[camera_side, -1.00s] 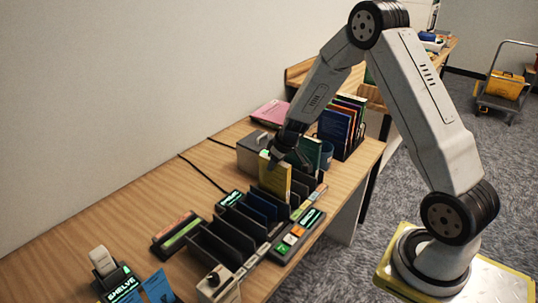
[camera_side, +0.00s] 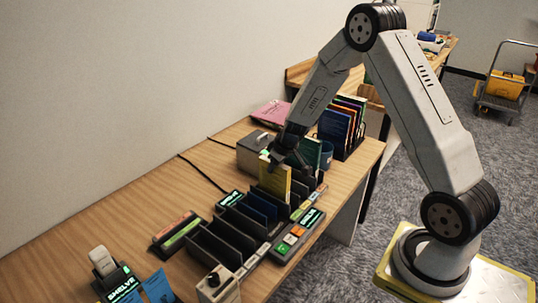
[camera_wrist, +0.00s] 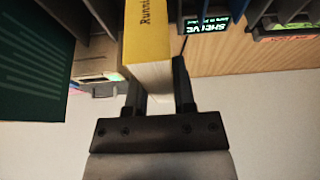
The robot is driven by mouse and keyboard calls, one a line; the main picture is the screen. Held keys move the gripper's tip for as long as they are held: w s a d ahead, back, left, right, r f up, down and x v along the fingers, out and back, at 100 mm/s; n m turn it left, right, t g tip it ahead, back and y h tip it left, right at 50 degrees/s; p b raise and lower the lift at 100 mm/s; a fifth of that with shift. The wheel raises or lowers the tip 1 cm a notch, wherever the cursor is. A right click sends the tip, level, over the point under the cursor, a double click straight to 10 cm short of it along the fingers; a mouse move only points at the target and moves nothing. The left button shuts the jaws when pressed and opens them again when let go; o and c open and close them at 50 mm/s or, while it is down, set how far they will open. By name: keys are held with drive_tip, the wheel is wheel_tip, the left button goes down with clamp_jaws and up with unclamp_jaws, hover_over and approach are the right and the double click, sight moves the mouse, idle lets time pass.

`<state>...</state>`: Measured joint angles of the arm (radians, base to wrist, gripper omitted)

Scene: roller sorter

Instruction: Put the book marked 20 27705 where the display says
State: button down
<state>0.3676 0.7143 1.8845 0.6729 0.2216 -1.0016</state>
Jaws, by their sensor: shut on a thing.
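My gripper (camera_side: 280,160) is shut on a yellow book (camera_side: 276,181) and holds it upright at the far part of the dark slotted sorter (camera_side: 232,232). In the wrist view the fingers (camera_wrist: 158,94) sit on both sides of the yellow book (camera_wrist: 148,45); its spine shows "Runni", and no number is readable. The book's lower end is hidden among the dividers, so I cannot tell whether it rests on the bottom. A small display (camera_side: 231,198) behind the sorter is lit; in the wrist view the display (camera_wrist: 207,23) reads "SHELVE" upside down.
Dark blue books (camera_side: 262,207) stand in nearby slots. A green book (camera_side: 310,152) is just beyond the gripper. A button panel (camera_side: 296,236) lies in front, a grey box (camera_side: 253,150) behind. A rack of coloured books (camera_side: 340,127) stands farther back.

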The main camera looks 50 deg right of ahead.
drive_tip(key=shift+f, duration=0.2)
drive_tip(key=shift+c, duration=1.8)
unclamp_jaws()
drive_tip(key=shift+r, duration=0.15)
drive_tip(key=shift+v, duration=3.8)
drive_tip(key=shift+s, duration=0.1)
drive_tip(key=s+a+r+g, duration=0.1)
drive_tip(key=s+a+r, duration=0.1)
drive_tip(key=s+a, duration=1.3)
drive_tip(key=shift+s+a+r+g, duration=0.25)
drive_tip(key=shift+s+r+g, duration=0.05)
drive_tip(key=shift+s+g, duration=0.15)
